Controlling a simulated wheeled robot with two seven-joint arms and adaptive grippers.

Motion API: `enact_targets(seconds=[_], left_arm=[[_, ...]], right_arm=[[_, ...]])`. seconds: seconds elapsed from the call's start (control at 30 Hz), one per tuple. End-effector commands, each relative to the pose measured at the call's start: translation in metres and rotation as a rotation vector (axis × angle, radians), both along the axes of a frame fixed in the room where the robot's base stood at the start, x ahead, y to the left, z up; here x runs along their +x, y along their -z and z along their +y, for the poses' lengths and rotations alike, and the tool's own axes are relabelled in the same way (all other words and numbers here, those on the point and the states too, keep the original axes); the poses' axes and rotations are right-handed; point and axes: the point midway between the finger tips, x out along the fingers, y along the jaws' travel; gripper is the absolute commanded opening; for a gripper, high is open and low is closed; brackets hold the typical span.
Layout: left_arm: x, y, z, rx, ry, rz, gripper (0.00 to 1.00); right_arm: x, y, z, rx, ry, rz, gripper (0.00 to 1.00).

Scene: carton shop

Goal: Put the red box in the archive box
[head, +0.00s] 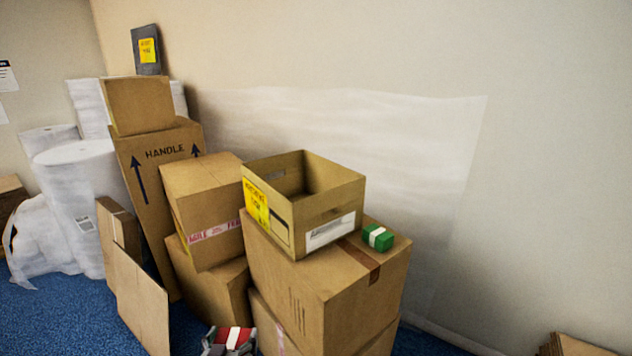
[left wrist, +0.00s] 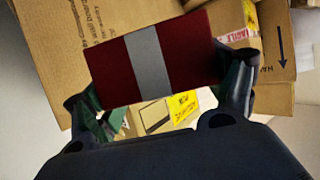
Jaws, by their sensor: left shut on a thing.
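The red box (head: 233,339) with a pale band shows at the bottom edge of the head view. My left gripper (head: 230,347) is shut on it, low in front of the stacked cartons. In the left wrist view the red box (left wrist: 152,57) lies between the two fingers of my left gripper (left wrist: 160,85). The archive box (head: 302,205) is an open brown carton with a yellow label and a white label, on top of a large carton. Its visible inside looks empty, but its floor is mostly hidden. My right gripper is not in view.
A small green box (head: 378,237) with a white band sits on the large carton (head: 330,290), right beside the archive box. A carton with pink tape (head: 205,210) stands to the left. White rolls (head: 85,190) and a tall carton (head: 155,200) fill the far left.

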Motion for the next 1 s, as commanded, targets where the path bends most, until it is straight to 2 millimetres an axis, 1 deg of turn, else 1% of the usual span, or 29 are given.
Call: enact_targets(seconds=[0.3,0.47,0.67,1.0], left_arm=[[0.0,0.0,0.0,-0.007,-0.002,0.0,0.59],[0.0,0.0,0.001,-0.006,-0.005,-0.003,0.59],[-0.001,0.0,0.003,-0.002,-0.008,-0.007,0.59],[-0.002,0.0,0.004,0.002,-0.01,-0.01,0.59]], right_arm=[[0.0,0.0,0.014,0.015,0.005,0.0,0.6],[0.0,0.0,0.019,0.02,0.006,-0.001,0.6],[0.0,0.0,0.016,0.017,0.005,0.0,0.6],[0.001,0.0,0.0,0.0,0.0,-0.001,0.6]])
